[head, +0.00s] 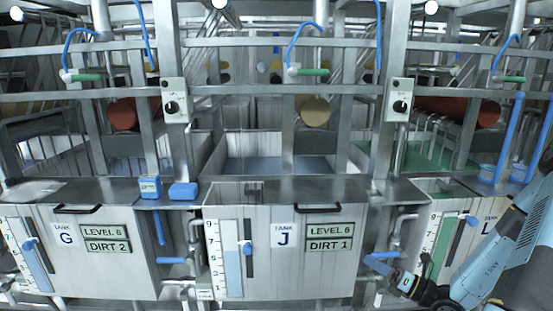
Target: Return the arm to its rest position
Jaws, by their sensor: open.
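My arm (492,265) reaches in from the lower right edge in the head view, light blue with dark joints. Its end, my gripper (384,269), points left, low in front of the gap between tank J (285,265) and tank L (470,208). The gripper is open, and I see nothing held in it. A blue valve handle (385,255) is right beside the gripper. I cannot tell whether they touch. The arm covers part of the front of tank L.
Tank G (65,265) stands at the left. Blue cups (488,172) stand on the right ledge near my arm. Steel posts and control boxes (398,100) rise behind the ledge.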

